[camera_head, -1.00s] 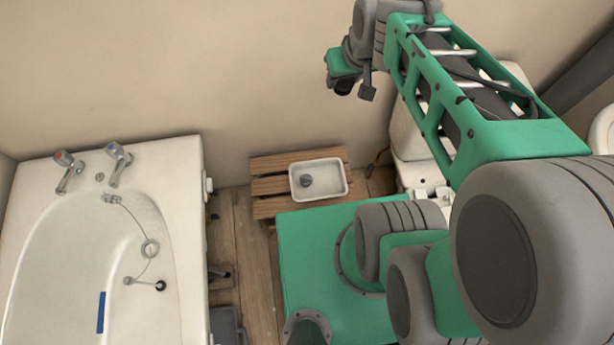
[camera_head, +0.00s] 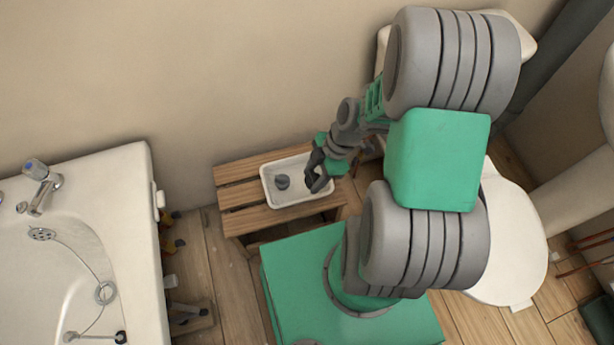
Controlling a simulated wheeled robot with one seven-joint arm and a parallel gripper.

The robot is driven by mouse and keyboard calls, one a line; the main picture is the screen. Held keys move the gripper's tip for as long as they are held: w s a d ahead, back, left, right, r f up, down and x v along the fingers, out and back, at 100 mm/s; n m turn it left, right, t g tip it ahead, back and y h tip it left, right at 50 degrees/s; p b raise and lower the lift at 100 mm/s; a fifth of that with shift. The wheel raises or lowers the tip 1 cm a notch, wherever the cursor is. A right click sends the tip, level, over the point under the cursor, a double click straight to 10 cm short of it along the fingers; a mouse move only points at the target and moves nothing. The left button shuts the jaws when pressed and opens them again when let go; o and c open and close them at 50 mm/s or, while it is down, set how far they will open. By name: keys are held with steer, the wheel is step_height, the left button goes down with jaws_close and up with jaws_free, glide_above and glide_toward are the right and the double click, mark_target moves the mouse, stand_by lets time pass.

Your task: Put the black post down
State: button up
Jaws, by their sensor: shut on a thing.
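My gripper (camera_head: 317,180) is low over the right part of a white tray (camera_head: 268,196), with its dark fingers pointing down. It is shut on the black post, which I cannot tell apart from the dark fingers at this size. Whether the post touches the tray floor cannot be told. A small dark grey round piece (camera_head: 283,182) lies in the tray, left of my gripper and apart from it.
The tray stands on a slatted wooden stool (camera_head: 236,196) against the wall. A white bathtub (camera_head: 135,230) with a tap (camera_head: 42,185) is at the left. A white toilet (camera_head: 515,245) stands at the right, behind my arm.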

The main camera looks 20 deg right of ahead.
steer(key=w+f+b, duration=0.1)
steer(key=w+f, duration=0.2)
steer(key=w+d+f+b, duration=0.1)
steer(key=w+f, duration=0.3)
steer(key=shift+d+b, duration=0.2)
steer(key=shift+b, duration=0.15)
steer(key=f, duration=0.1)
steer(key=f+b, duration=0.1)
steer(key=f, duration=0.1)
steer(key=shift+w+f+b, duration=0.2)
steer(key=shift+w+b, duration=0.05)
steer(key=shift+b, duration=0.05)
steer(key=shift+r, duration=0.15)
steer(key=o, duration=1.3)
steer(key=shift+o, duration=0.2)
steer(key=p+v, duration=0.4)
steer(key=v, duration=0.8)
steer(key=s+a+r+m+t+h, duration=0.1)
steer(key=s+r+m, duration=0.3)
steer(key=r+m, duration=0.4)
steer(key=s+a+r+m+t+h, duration=0.1)
steer(key=s+a+r+m+h, duration=0.2)
steer(key=r+m, duration=0.6)
steer(key=shift+s+a+m+h, duration=0.3)
steer(key=shift+s+a+m, duration=0.3)
steer(key=shift+s, duration=0.25)
